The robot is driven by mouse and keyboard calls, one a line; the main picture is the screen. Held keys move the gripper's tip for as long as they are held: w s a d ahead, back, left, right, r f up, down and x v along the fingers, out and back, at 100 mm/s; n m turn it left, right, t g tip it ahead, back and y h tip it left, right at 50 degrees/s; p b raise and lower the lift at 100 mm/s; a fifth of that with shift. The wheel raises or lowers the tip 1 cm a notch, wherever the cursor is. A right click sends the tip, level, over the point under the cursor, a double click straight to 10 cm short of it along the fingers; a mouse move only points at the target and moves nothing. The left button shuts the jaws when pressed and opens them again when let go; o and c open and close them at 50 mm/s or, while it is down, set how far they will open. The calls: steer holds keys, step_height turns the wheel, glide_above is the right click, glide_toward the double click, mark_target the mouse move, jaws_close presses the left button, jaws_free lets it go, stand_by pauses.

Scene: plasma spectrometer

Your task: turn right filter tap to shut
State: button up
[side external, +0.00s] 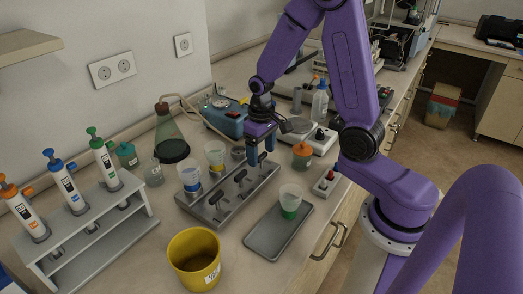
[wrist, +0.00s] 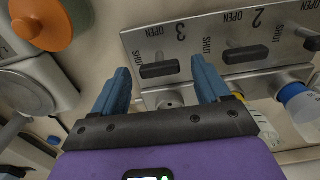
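The grey filter block (side external: 205,212) stands on the bench with a row of black tap handles. In the wrist view its plate (wrist: 145,40) carries the marks 3 and 2 with OPEN and SHUT labels. The handle by the 3 (wrist: 159,70) is at the end of the row nearest my gripper and lies roughly along the plate. A second handle (wrist: 246,54) by the 2 lies alike; a third (wrist: 312,43) is cut off at the right. My gripper (wrist: 162,85) is open and empty, its blue fingers either side of the 3 handle's line. In the side view my gripper (side external: 262,152) is over the block's far end.
Cups with blue (side external: 190,173) and yellow (side external: 214,155) bands stand behind the block. A green-banded cup (side external: 290,197) stands on a grey tray (side external: 266,243) in front. An orange-lidded jar (side external: 301,156) is right of my gripper. A yellow bucket (side external: 194,262) stands at the front.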

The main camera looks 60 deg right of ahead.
step_height(320, 180, up, 18)
steer(key=shift+f, duration=0.25)
stand_by(0.6)
step_height(320, 180, up, 8)
glide_above(262, 155)
stand_by(1.2)
stand_by(0.3)
steer(key=s+a+f+n, duration=0.7)
steer(key=s+a+f, duration=0.1)
steer(key=a+f, duration=0.1)
steer(key=s+f+n, duration=0.3)
steer(key=s, duration=0.4)
steer(key=s+f+n, duration=0.2)
steer(key=s+f, duration=0.1)
steer(key=s, duration=0.4)
steer(key=shift+a+f+n, duration=0.2)
steer(key=shift+f+n, duration=0.2)
